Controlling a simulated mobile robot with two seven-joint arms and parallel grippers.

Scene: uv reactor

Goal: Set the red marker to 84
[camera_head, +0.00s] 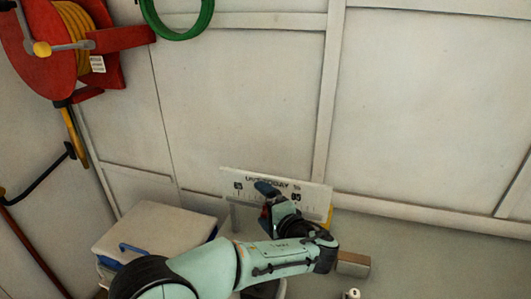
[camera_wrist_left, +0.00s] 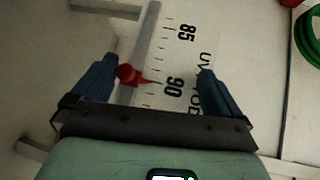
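In the left wrist view the board (camera_wrist_left: 200,62) shows 85 and 90 with tick marks. The red marker (camera_wrist_left: 130,75) sits on the grey rail (camera_wrist_left: 143,45), its thin tip pointing close to 90. My left gripper (camera_wrist_left: 155,83) is open, with one blue finger on each side of the marker; the left finger is very close to it, and contact is unclear. In the head view the gripper (camera_head: 268,196) covers part of the board. My right gripper is not in view.
A white-lidded bin (camera_head: 150,232) stands left of the board. A red hose reel (camera_head: 60,50) hangs at the upper left and a green hose (camera_head: 180,36) at the top. A small box-like block (camera_head: 352,263) lies right of my left wrist. The wall above the board is clear.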

